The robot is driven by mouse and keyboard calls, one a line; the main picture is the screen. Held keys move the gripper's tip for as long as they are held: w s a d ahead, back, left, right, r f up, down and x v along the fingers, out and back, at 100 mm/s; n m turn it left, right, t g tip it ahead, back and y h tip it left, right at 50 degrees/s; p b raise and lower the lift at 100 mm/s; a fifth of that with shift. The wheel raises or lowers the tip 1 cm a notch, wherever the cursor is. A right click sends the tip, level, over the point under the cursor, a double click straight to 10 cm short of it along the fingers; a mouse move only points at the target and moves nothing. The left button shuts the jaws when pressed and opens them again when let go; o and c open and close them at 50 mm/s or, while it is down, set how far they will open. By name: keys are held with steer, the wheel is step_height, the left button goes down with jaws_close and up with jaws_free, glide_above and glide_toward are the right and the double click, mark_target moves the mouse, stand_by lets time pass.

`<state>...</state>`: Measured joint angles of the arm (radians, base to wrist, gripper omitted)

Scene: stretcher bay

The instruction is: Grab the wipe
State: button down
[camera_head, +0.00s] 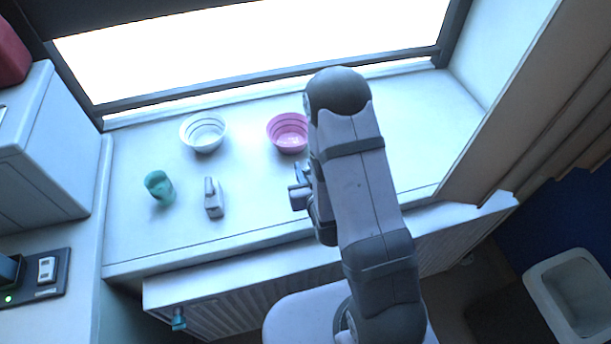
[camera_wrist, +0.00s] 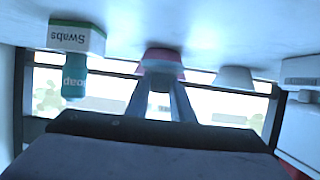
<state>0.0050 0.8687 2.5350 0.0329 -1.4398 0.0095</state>
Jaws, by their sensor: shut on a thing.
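My gripper (camera_head: 300,190) is over the white sill, in front of the pink bowl, partly hidden behind my own arm. In the wrist view, which is upside down, its two fingers (camera_wrist: 161,80) lean together in front of the pink bowl. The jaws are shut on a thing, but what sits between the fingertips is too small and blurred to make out. I cannot pick out a wipe for certain in either view.
The pink bowl (camera_head: 288,133) and white bowl (camera_head: 204,132) stand near the window. A teal cup (camera_head: 159,187) and a small grey object (camera_head: 213,198) are at left. The wrist view shows a Swabs box (camera_wrist: 77,38) and Soap bottle (camera_wrist: 74,78).

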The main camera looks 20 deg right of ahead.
steer(key=shift+r+p, duration=1.4)
steer(key=shift+r, duration=0.9)
